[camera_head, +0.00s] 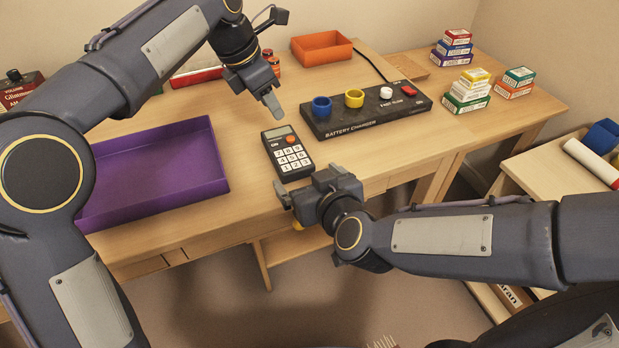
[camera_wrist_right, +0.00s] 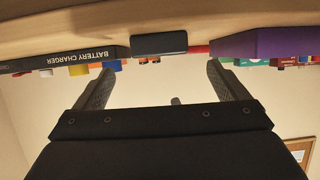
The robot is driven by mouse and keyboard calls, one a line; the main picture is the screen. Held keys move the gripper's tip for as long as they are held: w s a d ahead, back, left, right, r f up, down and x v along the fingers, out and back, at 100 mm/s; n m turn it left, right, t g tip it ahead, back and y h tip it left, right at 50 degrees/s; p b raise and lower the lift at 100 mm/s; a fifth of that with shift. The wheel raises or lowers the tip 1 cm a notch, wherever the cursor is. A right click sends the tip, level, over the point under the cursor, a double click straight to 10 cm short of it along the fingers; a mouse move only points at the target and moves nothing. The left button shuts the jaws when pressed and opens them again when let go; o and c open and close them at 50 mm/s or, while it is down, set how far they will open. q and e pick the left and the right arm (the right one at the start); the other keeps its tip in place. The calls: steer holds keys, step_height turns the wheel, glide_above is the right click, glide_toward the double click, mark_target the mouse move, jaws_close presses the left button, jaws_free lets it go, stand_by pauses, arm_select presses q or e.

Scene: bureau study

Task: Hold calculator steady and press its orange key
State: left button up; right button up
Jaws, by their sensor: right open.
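The dark calculator (camera_head: 287,153) lies flat on the desk, its white keys and grey display facing up. Its orange key (camera_head: 290,139) is at the upper right of the keypad, uncovered. In the right wrist view, which is upside down, the calculator (camera_wrist_right: 159,43) shows edge-on between the finger directions. My right gripper (camera_head: 308,183) is open at the calculator's near end, fingers to either side and nothing between them; contact cannot be told. My left gripper (camera_head: 274,104) points down above and beyond the calculator, its fingers together and empty, apart from the key.
A black battery charger (camera_head: 345,127) stands right of the calculator. A purple tray (camera_head: 160,168) lies to the left. An orange bin (camera_head: 321,48) and small boxes (camera_head: 466,91) stand farther back. The desk's front edge runs close to the calculator.

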mark_target(297, 167)
steer(key=x, duration=0.7)
steer(key=shift+w+a+f, duration=0.1)
steer(key=shift+w, duration=0.25)
steer(key=c, duration=1.1)
arm_select(q)
jaws_close()
arm_select(e)
steer(key=shift+c, duration=0.3)
stand_by(0.5)
